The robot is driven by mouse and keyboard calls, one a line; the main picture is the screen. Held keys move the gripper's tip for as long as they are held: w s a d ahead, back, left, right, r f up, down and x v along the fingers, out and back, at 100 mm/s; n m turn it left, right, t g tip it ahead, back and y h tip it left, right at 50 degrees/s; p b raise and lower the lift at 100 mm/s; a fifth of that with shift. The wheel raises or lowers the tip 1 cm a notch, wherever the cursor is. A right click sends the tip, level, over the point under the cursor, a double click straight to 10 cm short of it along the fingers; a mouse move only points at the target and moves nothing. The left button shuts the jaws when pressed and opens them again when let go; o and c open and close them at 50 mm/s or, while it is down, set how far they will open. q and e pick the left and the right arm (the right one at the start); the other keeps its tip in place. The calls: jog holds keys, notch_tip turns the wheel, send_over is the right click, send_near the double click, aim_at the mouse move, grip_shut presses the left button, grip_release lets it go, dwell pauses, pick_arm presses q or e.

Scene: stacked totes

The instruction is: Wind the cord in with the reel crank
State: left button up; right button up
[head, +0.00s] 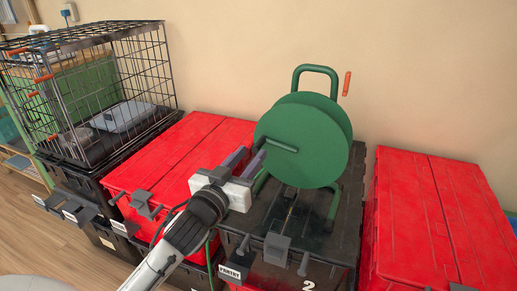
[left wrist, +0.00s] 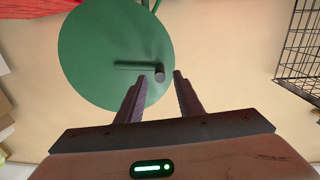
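The green reel (head: 310,140) stands upright in a green tube frame (head: 315,68) on a black tote lid. Its crank handle (head: 280,144), a green peg, sticks out from the disc face toward my left gripper (head: 252,153). The gripper is open, its two fingers close to the peg's free end. In the left wrist view the peg's dark round end (left wrist: 159,74) shows in the gap between the fingertips, near the left one; I cannot tell whether they touch. A thin green cord (head: 209,255) hangs down the tote fronts, partly behind my left arm. My right gripper is out of view.
The black tote (head: 340,225) under the reel stands between red-lidded totes on the left (head: 180,155) and right (head: 430,215). A wire cage (head: 85,85) stands at the far left. A small orange handle (head: 347,83) shows beside the reel frame. The wall is close behind.

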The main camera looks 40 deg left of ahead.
aim_at(258, 146)
pick_arm(q)
jog(key=w, duration=0.3)
jog(key=w+a, duration=0.1)
jog(key=w, duration=0.1)
jog(key=shift+w, duration=0.3)
jog(key=shift+f, duration=0.1)
grip_shut()
